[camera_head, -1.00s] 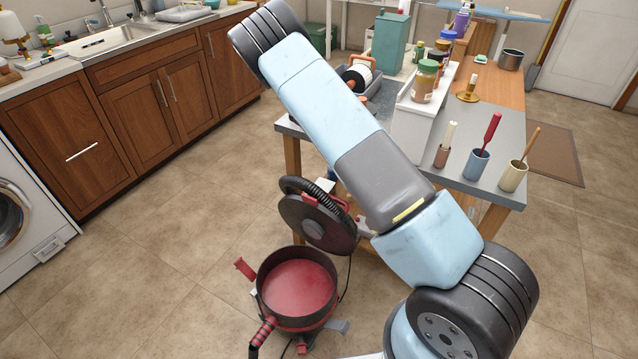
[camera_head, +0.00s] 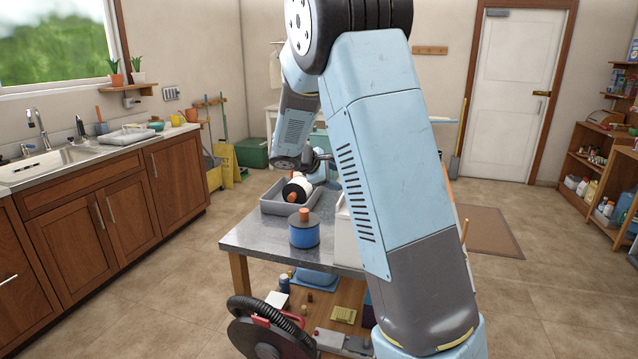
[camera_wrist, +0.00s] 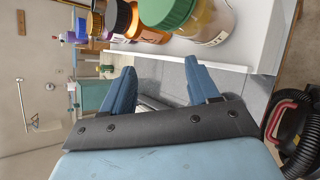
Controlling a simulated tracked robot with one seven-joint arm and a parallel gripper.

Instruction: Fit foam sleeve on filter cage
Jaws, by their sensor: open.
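A blue cylinder (camera_head: 304,236) with a dark disc and an orange knob on top stands upright on the grey metal table top (camera_head: 262,246). A white cylinder (camera_head: 290,190) with dark bands and an orange end lies in the grey tray (camera_head: 271,203) behind it. I cannot tell for sure which piece is the foam sleeve and which is the filter cage. My gripper (camera_head: 318,168) is over the tray area, just right of the white cylinder. In the wrist view its blue fingers (camera_wrist: 163,85) are apart, with nothing between them.
My arm hides the table's right part. Open floor (camera_head: 165,290) lies left.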

